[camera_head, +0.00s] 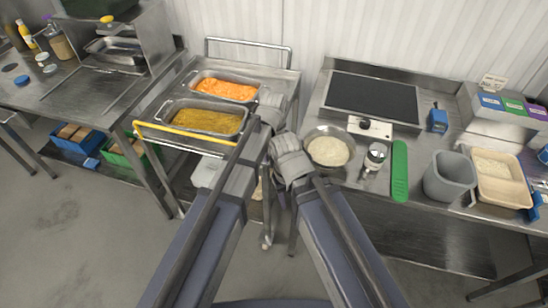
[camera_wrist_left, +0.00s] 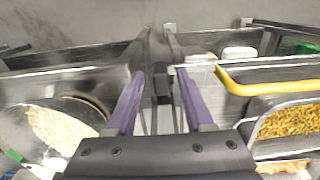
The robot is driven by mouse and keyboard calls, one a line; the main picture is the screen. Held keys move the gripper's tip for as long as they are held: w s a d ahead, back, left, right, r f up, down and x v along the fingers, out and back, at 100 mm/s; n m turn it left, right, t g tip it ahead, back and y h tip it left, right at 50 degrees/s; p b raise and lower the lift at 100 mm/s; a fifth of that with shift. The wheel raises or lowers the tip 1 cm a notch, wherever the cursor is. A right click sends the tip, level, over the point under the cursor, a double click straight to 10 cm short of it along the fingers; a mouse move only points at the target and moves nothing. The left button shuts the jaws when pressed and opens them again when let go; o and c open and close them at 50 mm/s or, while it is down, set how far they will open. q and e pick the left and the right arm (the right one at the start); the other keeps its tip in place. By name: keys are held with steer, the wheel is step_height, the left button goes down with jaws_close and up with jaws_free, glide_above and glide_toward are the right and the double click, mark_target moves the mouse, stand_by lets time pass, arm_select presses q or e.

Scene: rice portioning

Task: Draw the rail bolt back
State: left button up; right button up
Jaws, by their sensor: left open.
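The steel cart's yellow rail (camera_head: 185,133) runs along its front edge, and it also shows in the left wrist view (camera_wrist_left: 280,88). I cannot make out the rail bolt clearly in either view. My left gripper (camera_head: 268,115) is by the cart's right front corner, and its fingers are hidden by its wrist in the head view. In the left wrist view, its two purple-sided fingers (camera_wrist_left: 160,88) stand apart with nothing gripped, over the gap between cart and worktable, beside the rail's end. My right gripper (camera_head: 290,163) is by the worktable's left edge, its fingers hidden.
The cart holds pans of orange food (camera_head: 226,90) and yellow food (camera_head: 205,118). A rice bowl (camera_head: 328,151), green strip (camera_head: 400,170), grey bin (camera_head: 448,178) and black griddle (camera_head: 372,97) are on the right worktable. Floor at left front is clear.

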arm_select(q)
step_height(320, 180, up, 8)
steer(key=p, duration=0.7)
steer(key=shift+f, duration=0.2)
steer(key=shift+w+f, duration=0.1)
steer(key=shift+w, duration=0.1)
steer(key=s+a+f+b, duration=0.1)
steer(key=s+a, duration=0.2)
steer(key=s, duration=0.5)
steer(key=s+a+f+y+b, duration=0.1)
steer(key=s+a, duration=0.3)
steer(key=s, duration=0.4)
steer(key=shift+a, duration=0.2)
stand_by(0.7)
